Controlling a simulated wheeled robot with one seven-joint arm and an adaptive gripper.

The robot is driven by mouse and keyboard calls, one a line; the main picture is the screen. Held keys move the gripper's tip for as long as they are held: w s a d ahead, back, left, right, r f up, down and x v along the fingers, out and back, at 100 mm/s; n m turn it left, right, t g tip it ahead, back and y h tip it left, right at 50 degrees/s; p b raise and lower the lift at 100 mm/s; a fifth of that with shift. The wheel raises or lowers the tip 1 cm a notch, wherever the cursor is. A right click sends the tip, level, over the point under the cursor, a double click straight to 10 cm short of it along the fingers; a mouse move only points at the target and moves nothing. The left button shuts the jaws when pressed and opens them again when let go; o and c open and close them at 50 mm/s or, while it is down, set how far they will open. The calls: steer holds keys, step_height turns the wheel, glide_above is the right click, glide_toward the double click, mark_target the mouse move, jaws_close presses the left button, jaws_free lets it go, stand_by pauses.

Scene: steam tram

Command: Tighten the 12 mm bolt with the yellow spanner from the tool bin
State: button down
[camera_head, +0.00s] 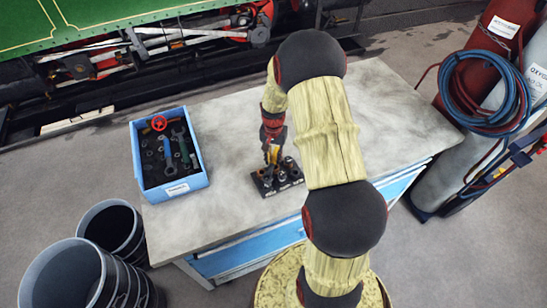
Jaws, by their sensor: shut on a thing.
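My gripper (272,148) is over the middle of the workbench, pointing down. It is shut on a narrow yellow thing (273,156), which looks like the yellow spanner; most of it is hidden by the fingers. Just below is a black block (267,188) with several bolts or round fittings (281,176) standing in it. I cannot tell which is the 12 mm bolt, or whether the spanner touches one.
The grey workbench top (225,125) is clear around the block. Dark buckets (75,275) stand on the floor at lower left. Gas cylinders with coiled hoses (490,95) stand at the right. The green tram (90,22) is behind the bench.

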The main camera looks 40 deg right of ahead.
steer(key=shift+r+p, duration=0.3)
steer(key=shift+r, duration=0.25)
steer(key=shift+r+p, duration=0.9)
steer(key=shift+r, duration=0.55)
steer(key=shift+f, duration=0.1)
